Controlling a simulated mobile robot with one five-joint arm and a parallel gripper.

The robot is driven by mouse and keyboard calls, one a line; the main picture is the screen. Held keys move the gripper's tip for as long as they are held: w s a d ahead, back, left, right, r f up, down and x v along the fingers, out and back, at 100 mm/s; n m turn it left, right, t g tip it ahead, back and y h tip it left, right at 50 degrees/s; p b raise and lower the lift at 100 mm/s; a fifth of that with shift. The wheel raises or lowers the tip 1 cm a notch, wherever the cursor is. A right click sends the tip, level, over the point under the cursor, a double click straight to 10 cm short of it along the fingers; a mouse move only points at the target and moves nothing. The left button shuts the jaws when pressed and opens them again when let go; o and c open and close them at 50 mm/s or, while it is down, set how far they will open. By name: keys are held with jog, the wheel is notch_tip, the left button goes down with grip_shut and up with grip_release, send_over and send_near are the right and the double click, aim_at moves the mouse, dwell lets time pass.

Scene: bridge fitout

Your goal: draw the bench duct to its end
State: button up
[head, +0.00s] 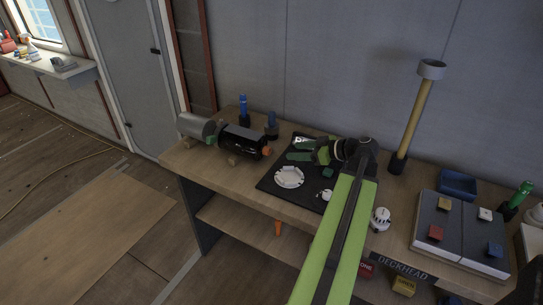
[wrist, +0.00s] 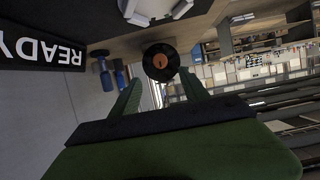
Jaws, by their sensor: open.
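The bench duct, as I take it, is a black cylinder (head: 240,141) lying at the left of the bench, with an orange piece at its right end and a grey cylinder (head: 195,127) beyond its left end. In the wrist view the black round end with its orange centre (wrist: 161,63) shows past my fingertips, roughly between them. My gripper (head: 303,151) is over the black mat, to the right of the duct and apart from it. Its two green fingers are spread and empty in the wrist view (wrist: 161,88).
A black mat (head: 270,184) under my gripper bears a white ring (head: 289,177) and a READY sign, partly hidden. Two blue items (head: 243,107) stand behind the duct. A yellow post (head: 413,118) and a panel with coloured blocks (head: 448,222) are to the right.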

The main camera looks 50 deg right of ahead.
aim_at(270, 152)
jog(key=b+x, duration=0.3)
jog(key=x, duration=0.8)
jog(key=shift+w+f+b, duration=0.2)
jog(key=shift+w+b, duration=0.1)
jog(key=shift+b, duration=0.05)
grip_shut()
dwell(0.6)
